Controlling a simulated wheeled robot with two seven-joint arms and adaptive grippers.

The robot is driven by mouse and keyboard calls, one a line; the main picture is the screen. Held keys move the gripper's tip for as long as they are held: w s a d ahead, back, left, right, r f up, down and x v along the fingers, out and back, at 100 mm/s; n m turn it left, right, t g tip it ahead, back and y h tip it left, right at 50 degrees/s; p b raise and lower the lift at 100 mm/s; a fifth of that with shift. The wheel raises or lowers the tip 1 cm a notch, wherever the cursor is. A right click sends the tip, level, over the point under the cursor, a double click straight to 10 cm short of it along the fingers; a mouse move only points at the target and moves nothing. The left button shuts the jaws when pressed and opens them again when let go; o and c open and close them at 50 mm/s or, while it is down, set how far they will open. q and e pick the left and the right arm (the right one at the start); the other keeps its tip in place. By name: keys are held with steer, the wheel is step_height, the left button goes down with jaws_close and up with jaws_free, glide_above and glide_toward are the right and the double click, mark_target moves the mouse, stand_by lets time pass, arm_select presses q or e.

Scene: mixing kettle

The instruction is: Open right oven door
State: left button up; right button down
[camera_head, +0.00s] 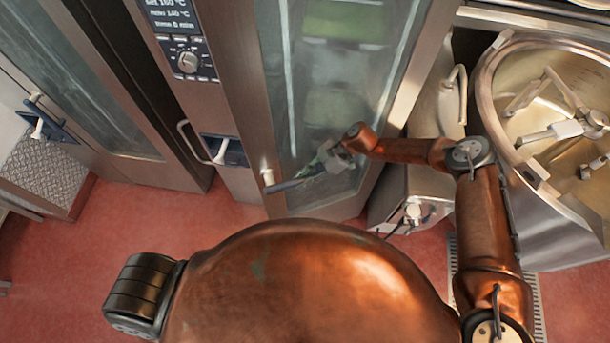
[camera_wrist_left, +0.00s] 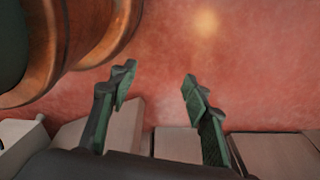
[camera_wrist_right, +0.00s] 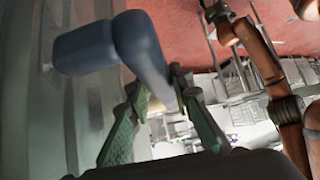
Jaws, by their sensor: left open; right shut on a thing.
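The right oven door (camera_head: 275,120) is a steel-framed glass door right of the control panel. Its dark handle (camera_head: 284,185) sits low on the door's left side, with a pale pivot at its left end. My right gripper (camera_head: 318,165) is at the handle's right part. In the right wrist view the blue-grey handle (camera_wrist_right: 145,60) runs down between the two green-padded fingers, and the gripper is shut on it. I cannot tell whether the door is ajar. My left gripper (camera_wrist_left: 158,82) shows only in its wrist view, open and empty above the floor.
A left oven door (camera_head: 90,80) with its own handle (camera_head: 48,125) stands at the left. The control panel (camera_head: 182,50) is between the doors. A large steel kettle (camera_head: 490,110) stands at the right. Red floor (camera_head: 60,260) is clear at the lower left.

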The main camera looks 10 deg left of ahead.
steer(key=c, duration=2.2)
jaws_free()
steer(key=shift+w+a+r, duration=0.2)
steer(key=shift+w+a, duration=0.2)
steer(key=shift+a, duration=0.05)
steer(key=shift+o, duration=0.8)
steer(key=shift+a, duration=0.15)
steer(key=shift+o, duration=0.8)
steer(key=shift+f, duration=0.1)
steer(key=shift+o, duration=0.8)
steer(key=shift+s+d, duration=0.15)
steer(key=shift+d, duration=0.3)
steer(key=shift+a, duration=0.1)
steer(key=shift+w, duration=0.2)
arm_select(q)
steer(key=shift+w+a, duration=0.15)
steer(key=shift+a, duration=0.3)
arm_select(e)
steer(key=v, duration=1.2)
steer(key=shift+s, duration=0.15)
